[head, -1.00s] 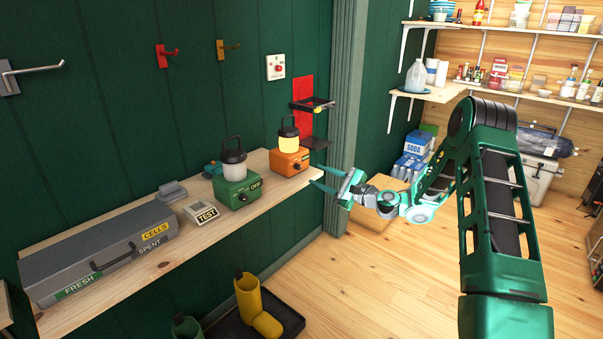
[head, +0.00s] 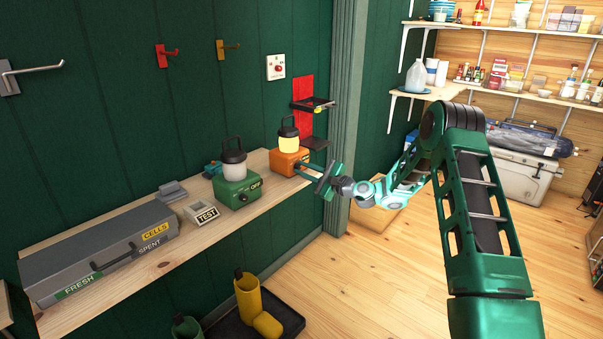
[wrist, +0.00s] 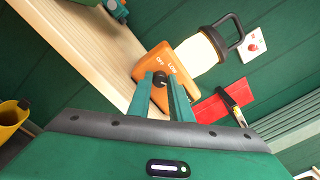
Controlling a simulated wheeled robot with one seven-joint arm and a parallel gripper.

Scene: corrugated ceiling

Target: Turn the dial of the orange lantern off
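The orange lantern (head: 290,155) stands on the right end of the wooden shelf, its globe lit yellow. In the wrist view the lantern (wrist: 180,55) shows its front, with the words OFF and LOW by a dark dial (wrist: 160,76). My gripper (head: 299,168) reaches in from the right to the lantern's front. In the wrist view the gripper's (wrist: 160,84) two fingers are apart, with the dial between their tips. I cannot tell whether the fingers touch the dial. The dial's pointing direction is too small to read.
A green lantern (head: 238,186) stands left of the orange one. A TEST box (head: 201,211) and a grey cell case (head: 95,262) are farther left on the shelf (head: 190,248). A small black wall bracket (head: 312,104) and red panel are just right of the orange lantern.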

